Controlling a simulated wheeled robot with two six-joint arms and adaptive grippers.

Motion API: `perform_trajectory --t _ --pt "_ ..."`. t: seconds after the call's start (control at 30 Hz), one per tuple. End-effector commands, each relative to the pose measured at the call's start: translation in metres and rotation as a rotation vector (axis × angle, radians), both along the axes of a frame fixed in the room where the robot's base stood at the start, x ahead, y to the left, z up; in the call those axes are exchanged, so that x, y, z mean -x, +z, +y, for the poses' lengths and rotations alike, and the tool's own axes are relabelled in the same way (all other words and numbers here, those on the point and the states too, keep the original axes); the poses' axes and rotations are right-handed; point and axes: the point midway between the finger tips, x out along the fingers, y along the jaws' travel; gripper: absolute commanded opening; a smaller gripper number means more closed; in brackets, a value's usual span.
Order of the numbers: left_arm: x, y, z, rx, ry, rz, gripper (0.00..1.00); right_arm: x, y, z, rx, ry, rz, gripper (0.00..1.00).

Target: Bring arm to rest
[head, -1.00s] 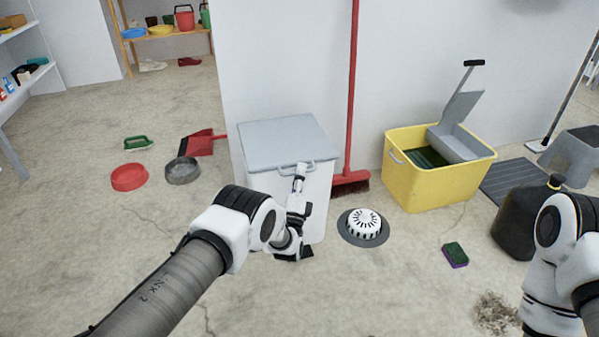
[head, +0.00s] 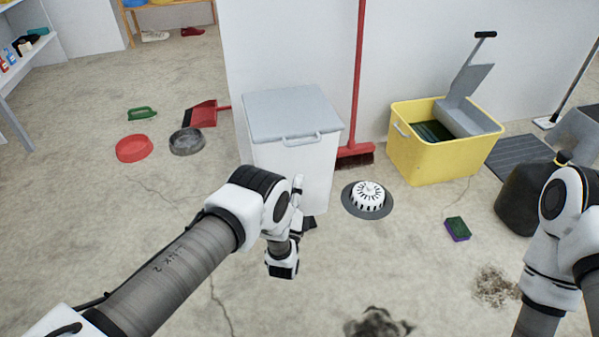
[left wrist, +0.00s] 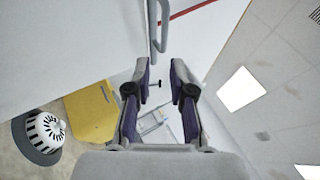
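My left arm (head: 185,265) reaches in from the lower left of the head view, its elbow in front of the white lidded bin (head: 292,165). My left gripper (left wrist: 158,75) shows in the left wrist view with its fingers apart and nothing between them. In the head view its hand is mostly hidden behind the forearm, near the bin's front. The bin's grey handle (left wrist: 160,25) is just past the fingertips in the wrist view, apart from them. The bin's lid (head: 292,113) is down. My right arm (head: 560,235) is at the right edge; its gripper is out of view.
A white-capped drain (head: 368,196), a red broom (head: 358,85) and a yellow bucket (head: 430,158) stand right of the bin. A sponge (head: 458,229) and a black bag-like object (head: 520,195) are near my right arm.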

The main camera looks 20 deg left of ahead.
Motion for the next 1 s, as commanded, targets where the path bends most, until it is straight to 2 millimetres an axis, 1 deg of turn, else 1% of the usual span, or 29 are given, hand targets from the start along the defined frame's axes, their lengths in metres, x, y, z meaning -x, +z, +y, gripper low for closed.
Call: perform_trajectory --t 0.37,0.43,0.47,0.57,0.63,0.67,0.7,0.77,0.83,0.87,0.9,0.97,1.0 --pt "0.0 0.0 0.0 0.0 0.0 0.0 0.22 0.0 0.0 0.0 0.0 0.0 0.0 0.4" --pt "-0.001 0.003 0.0 0.0 -0.001 -0.003 0.22 0.0 0.001 0.0 0.0 0.0 0.0 0.4" --pt "-0.002 0.007 0.0 0.0 0.0 -0.007 0.22 0.0 0.003 0.0 0.0 0.0 0.0 0.4" --pt "-0.01 0.033 0.007 -0.001 0.01 -0.034 0.22 0.0 0.012 0.0 0.0 0.0 0.0 0.4" --pt "-0.014 0.063 0.022 -0.009 0.032 -0.036 0.22 0.0 0.025 0.0 0.0 0.0 0.001 0.4" --pt "-0.01 0.072 0.031 -0.015 0.041 -0.005 0.22 0.0 0.032 0.0 0.0 0.001 0.001 0.4" --pt "-0.005 0.07 0.041 -0.018 0.041 0.068 0.22 0.0 0.037 0.0 0.0 0.001 0.001 0.4" --pt "0.006 0.059 0.053 0.037 0.022 0.212 0.22 0.0 0.045 0.0 0.0 0.001 0.0 0.4" --pt "0.028 0.037 0.066 0.175 -0.01 0.412 0.22 0.0 0.053 0.0 0.0 0.002 0.001 0.4" --pt "0.042 0.025 0.07 0.257 -0.018 0.507 0.22 0.001 0.056 0.0 0.0 0.002 0.001 0.4" --pt "0.065 0.008 0.075 0.382 -0.02 0.636 0.22 0.001 0.059 0.0 0.0 0.002 0.002 0.4" --pt "0.104 -0.016 0.078 0.572 0.003 0.81 0.22 0.001 0.063 0.0 0.0 0.002 0.002 0.4" --pt "0.132 -0.03 0.079 0.699 0.036 0.913 0.22 0.001 0.065 0.0 0.0 0.003 0.002 0.4"
